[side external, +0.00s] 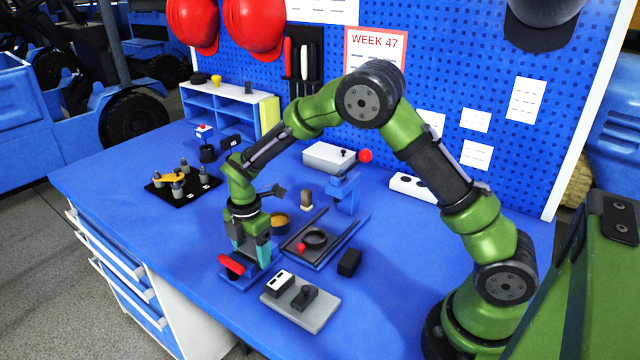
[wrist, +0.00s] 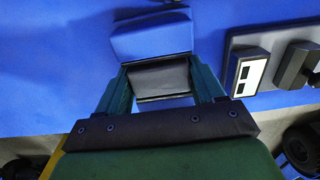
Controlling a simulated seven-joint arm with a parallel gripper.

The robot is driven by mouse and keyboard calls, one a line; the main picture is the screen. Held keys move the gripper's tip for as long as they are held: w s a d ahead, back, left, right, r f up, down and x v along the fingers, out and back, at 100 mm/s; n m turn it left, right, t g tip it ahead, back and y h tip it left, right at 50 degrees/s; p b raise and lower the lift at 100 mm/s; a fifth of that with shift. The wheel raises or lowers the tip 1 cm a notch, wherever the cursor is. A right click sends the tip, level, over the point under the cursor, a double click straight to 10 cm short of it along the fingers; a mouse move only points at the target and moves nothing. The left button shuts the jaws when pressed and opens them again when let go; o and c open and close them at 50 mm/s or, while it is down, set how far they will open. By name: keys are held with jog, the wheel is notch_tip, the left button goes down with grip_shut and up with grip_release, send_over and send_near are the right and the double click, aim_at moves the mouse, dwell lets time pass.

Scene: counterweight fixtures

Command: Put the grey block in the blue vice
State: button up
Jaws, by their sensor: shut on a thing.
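My gripper (side external: 252,262) points down at the front of the blue bench, directly at the blue vice (side external: 237,285). The vice has a red handle (side external: 231,265) on its near side. In the wrist view my two teal fingers (wrist: 160,92) are shut on the dark grey block (wrist: 160,77), one on each side. A blue jaw of the vice (wrist: 150,36) shows just beyond the block, close against it in the picture. In the side view the fingers and handle hide the block. I cannot tell whether it rests on the vice's floor.
A grey plate with a switch box and black lever (side external: 302,301) lies right of the vice. A black board with pegs (side external: 182,184) is at left. The bench's front edge is close.

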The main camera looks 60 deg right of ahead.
aim_at(251, 249)
jog(key=o, duration=1.1)
jog(key=shift+f, duration=0.1)
jog(key=s+d+r+m+t, duration=0.1)
jog(key=s+r+m, duration=0.2)
jog(key=r, duration=0.6)
jog(key=s+r+m+t, duration=0.1)
jog(key=s+r+m, duration=0.1)
jog(key=r, duration=0.8)
jog(key=s+d+r+m+t+y, duration=0.1)
jog(key=s+r+m+t, duration=0.1)
jog(key=s+m, duration=0.6)
jog(key=s+d+r+m+t+y, duration=0.1)
jog(key=s+m+t, duration=0.2)
jog(key=s+m, duration=0.6)
jog(key=shift+s+r, duration=0.35)
jog(key=shift+s, duration=0.15)
